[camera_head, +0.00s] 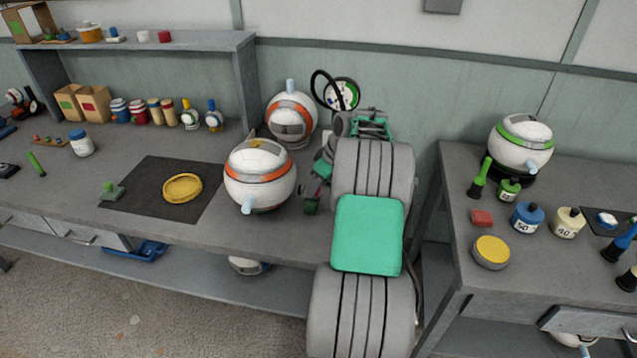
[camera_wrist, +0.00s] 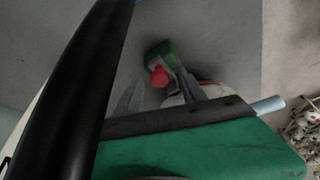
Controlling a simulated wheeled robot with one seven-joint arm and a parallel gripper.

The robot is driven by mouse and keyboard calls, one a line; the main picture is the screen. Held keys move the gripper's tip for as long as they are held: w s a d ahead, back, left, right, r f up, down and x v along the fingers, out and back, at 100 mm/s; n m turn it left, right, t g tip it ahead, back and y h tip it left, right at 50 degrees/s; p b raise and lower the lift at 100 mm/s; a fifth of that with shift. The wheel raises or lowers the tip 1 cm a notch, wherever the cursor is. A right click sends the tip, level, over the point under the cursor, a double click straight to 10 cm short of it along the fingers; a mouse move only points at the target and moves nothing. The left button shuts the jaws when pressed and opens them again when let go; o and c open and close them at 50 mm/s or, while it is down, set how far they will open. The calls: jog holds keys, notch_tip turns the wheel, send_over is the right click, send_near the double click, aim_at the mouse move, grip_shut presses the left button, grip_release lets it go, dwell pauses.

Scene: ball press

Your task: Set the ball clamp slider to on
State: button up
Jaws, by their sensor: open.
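A small green block (camera_wrist: 163,50) with a grey part and a red knob (camera_wrist: 159,76) shows in the wrist view; it looks like the ball clamp slider. My gripper (camera_wrist: 161,90) is open, its two grey fingertips on either side of the red knob. I cannot tell whether they touch it. In the head view my gripper (camera_head: 314,190) points down at the right side of the near white ball-shaped machine (camera_head: 262,190) with an orange band. A green part (camera_head: 310,207) shows at its tips; the red knob is hidden there. The slider's setting cannot be read.
A second orange-banded ball machine (camera_head: 291,118) and a round gauge (camera_head: 342,94) stand behind my gripper. A dark mat (camera_head: 147,201) with a yellow disc (camera_head: 182,188) lies to the left. Jars and a green-banded ball machine (camera_head: 520,145) stand on the right table (camera_head: 455,195).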

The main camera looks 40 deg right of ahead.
jog(key=shift+c, duration=0.5)
grip_shut()
dwell(0.9)
